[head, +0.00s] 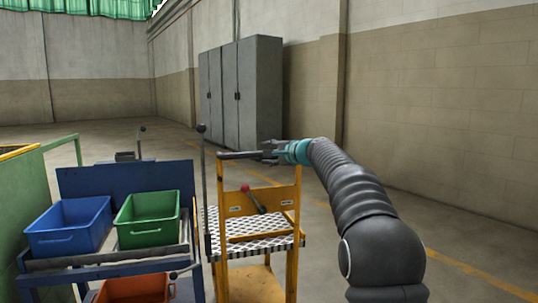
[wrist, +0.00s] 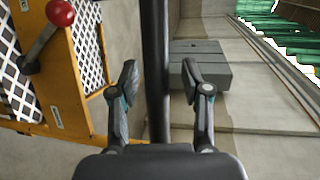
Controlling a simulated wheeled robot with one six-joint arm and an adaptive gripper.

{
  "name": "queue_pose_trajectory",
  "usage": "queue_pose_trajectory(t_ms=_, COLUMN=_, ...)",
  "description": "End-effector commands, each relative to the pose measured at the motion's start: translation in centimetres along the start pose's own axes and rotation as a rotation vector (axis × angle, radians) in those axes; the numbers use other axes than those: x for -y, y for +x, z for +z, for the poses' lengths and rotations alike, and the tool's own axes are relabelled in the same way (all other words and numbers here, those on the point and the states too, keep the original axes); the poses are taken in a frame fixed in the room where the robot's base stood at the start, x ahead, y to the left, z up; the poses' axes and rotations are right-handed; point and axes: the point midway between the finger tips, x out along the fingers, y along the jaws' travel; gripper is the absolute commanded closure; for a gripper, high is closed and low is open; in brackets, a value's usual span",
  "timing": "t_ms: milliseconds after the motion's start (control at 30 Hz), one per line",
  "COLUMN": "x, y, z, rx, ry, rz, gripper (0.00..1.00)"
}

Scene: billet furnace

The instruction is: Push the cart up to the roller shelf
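The yellow cart (head: 292,225) stands right of centre in the head view, with a checkered deck, a red-knobbed lever (head: 252,196) and a dark handle bar (head: 237,155) on top. Its yellow frame (wrist: 70,75) and lever (wrist: 45,35) also show at left in the wrist view. My gripper (head: 270,152) is at the right end of the handle bar. In the wrist view the two open fingers (wrist: 158,83) stand either side of the dark bar (wrist: 155,40), with gaps on both sides. A blue shelf (head: 120,180), seemingly the roller shelf, is left of the cart, close beside it.
The blue shelf holds a blue bin (head: 70,228), a green bin (head: 148,218) and an orange bin (head: 135,290) below. A green structure (head: 25,215) is at far left. Grey cabinets (head: 240,92) stand behind at the wall. Floor to the right is clear.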

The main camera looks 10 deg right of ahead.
Motion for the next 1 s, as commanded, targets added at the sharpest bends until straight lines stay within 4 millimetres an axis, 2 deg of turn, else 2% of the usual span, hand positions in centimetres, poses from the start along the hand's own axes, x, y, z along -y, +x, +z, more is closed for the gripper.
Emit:
queue_pose_trajectory(t_ms=233, x=-0.1, y=-0.3, z=-0.2, rx=-0.001, ry=0.001, rz=0.002, gripper=0.53)
queue_pose_trajectory(t_ms=367, x=0.0, y=-1.4, z=-0.2, rx=-0.003, ry=0.000, rz=0.002, gripper=0.53)
queue_pose_trajectory(t_ms=800, x=0.0, y=-9.4, z=-0.2, rx=-0.003, ry=0.001, rz=0.001, gripper=0.53)
queue_pose_trajectory(t_ms=1000, x=0.0, y=-11.5, z=-0.1, rx=-0.002, ry=0.000, rz=0.001, gripper=0.53)
